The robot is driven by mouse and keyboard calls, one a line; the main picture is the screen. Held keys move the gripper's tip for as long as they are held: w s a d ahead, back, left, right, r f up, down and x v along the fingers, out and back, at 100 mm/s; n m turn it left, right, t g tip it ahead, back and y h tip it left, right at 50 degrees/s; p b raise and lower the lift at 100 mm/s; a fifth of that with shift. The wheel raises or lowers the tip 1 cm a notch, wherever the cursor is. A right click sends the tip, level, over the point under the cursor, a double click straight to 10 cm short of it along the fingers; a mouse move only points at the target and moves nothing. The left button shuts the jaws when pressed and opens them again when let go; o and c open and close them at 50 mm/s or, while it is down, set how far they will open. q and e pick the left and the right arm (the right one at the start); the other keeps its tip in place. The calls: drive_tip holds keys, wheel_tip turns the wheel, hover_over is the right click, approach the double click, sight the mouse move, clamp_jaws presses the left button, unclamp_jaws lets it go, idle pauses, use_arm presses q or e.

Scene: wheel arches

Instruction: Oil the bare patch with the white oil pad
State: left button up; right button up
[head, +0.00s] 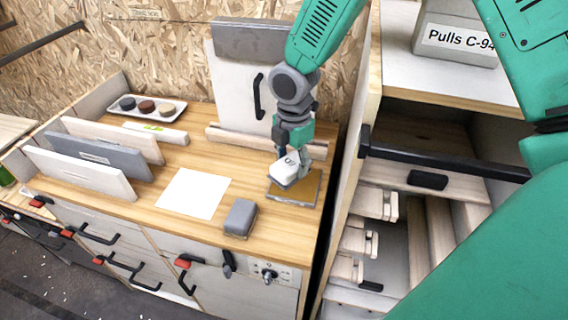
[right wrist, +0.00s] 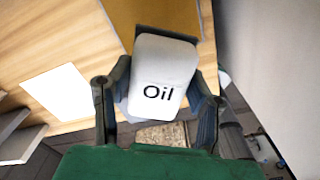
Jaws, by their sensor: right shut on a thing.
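The white oil pad (head: 286,172), marked "Oil", is held in my right gripper (head: 296,158). In the right wrist view the pad (right wrist: 161,72) sits between the two dark fingers of the gripper (right wrist: 160,98), which are shut on its sides. The panel (right wrist: 180,16) also shows past the pad in the right wrist view. A distinct bare patch cannot be made out. My left gripper is not in view.
A grey block (head: 240,217) and a white sheet (head: 193,193) lie left of the panel on the wooden worktop (head: 150,212). Upright boards (head: 80,172) and a tray of round pads (head: 147,108) stand farther left. A cabinet with a dark bar (head: 440,162) is close on the right.

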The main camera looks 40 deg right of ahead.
drive_tip(key=w+d+m+p, duration=0.1)
drive_tip(key=w+d+m, duration=0.1)
drive_tip(key=d, duration=0.1)
drive_tip(key=shift+p, duration=0.4)
drive_tip(key=shift+w+d+f+m+b, duration=0.15)
drive_tip(key=shift+f+m+b, duration=0.1)
drive_tip(key=shift+f, duration=0.2)
drive_tip(key=shift+w+d+f+m+b, duration=0.1)
drive_tip(key=shift+f+m+b, duration=0.1)
drive_tip(key=shift+f, duration=0.25)
drive_tip(key=f+b, duration=0.2)
drive_tip(key=d+f+b, duration=0.1)
drive_tip(key=f+b, duration=0.1)
drive_tip(key=shift+f, duration=0.2)
drive_tip(key=shift+a+f+b, duration=0.15)
drive_tip(key=shift+f+b, duration=0.05)
drive_tip(key=shift+b, duration=0.15)
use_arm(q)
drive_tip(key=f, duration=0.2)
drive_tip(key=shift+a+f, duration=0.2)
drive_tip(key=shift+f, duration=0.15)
use_arm(e)
drive_tip(key=shift+a, duration=0.1)
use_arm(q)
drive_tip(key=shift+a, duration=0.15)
use_arm(e)
drive_tip(key=shift+a+r, duration=0.15)
